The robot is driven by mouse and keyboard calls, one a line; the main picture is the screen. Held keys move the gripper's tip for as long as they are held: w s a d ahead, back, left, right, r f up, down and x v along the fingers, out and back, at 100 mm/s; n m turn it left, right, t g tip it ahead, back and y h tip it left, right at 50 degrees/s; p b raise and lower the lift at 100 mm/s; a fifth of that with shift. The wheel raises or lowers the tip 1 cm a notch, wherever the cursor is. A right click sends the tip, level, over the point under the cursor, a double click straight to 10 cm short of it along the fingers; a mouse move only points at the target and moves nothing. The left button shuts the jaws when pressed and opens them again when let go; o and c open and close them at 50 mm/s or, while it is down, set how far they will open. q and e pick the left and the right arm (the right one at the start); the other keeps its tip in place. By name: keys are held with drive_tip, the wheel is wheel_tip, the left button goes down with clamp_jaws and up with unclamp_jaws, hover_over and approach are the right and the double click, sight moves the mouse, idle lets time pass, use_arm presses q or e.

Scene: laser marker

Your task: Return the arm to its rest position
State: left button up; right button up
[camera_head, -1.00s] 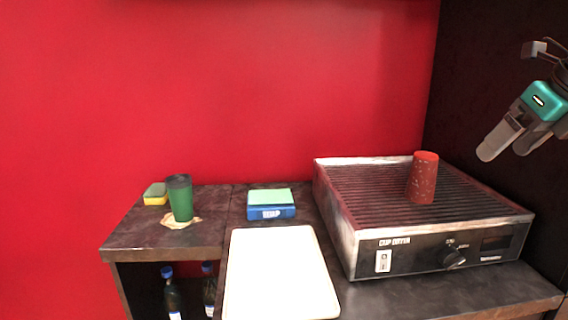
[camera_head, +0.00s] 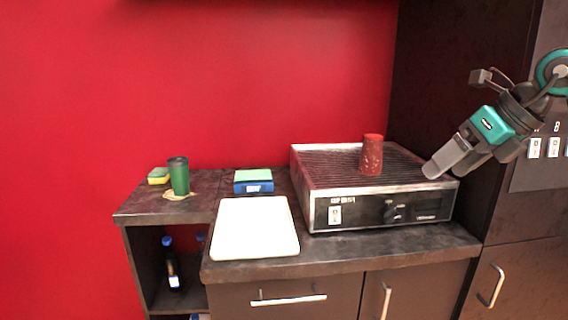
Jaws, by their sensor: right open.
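My right gripper (camera_head: 447,170) comes in from the right, with a teal housing and grey fingers pointing down and left. It appears in front of the right end of the cup dryer (camera_head: 375,214) and holds nothing. The fingers overlap in this view, so the gap between them is hard to see. A red speckled cup (camera_head: 372,155) stands upside down on the dryer's ribbed top, left of the gripper and apart from it. My left gripper is out of view.
A green cup (camera_head: 179,176), a yellow-green sponge (camera_head: 158,176) and a blue box with a green top (camera_head: 253,181) stand on the counter at left. A dark cabinet (camera_head: 520,225) bounds the right side.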

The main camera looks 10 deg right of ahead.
drive_tip(key=a+f+m+t+y, duration=0.1)
drive_tip(key=a+f+m+y, duration=0.1)
drive_tip(key=a+f+y, duration=0.45)
drive_tip(key=w+a+f+m+t+y, duration=0.1)
drive_tip(key=a+m+y, duration=0.2)
drive_tip(key=a, duration=0.7)
drive_tip(key=a+f+m+y, duration=0.2)
drive_tip(key=a+f+y, duration=0.25)
drive_tip(key=a, duration=0.35)
drive_tip(key=s+d+f+m+t+h+p, duration=0.1)
drive_tip(key=s+d+f+m+t+h, duration=0.15)
drive_tip(key=f+m+t+h, duration=1.05)
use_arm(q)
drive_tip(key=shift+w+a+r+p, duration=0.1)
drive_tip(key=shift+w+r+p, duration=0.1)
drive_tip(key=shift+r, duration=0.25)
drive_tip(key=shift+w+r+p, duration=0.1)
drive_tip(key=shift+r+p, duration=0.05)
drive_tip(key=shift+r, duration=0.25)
use_arm(e)
drive_tip(key=s+f+m+g+h, duration=0.1)
drive_tip(key=s+f+m+g, duration=0.4)
drive_tip(key=s+f+m, duration=0.2)
drive_tip(key=s+d+f+m+g+h, duration=0.1)
drive_tip(key=s+f+m+g, duration=0.4)
drive_tip(key=s+f+m, duration=0.2)
wheel_tip(320, 180, down, 5)
drive_tip(key=shift+r+m+g+h, duration=0.1)
drive_tip(key=shift+m+g+h, duration=0.2)
drive_tip(key=shift+m, duration=0.8)
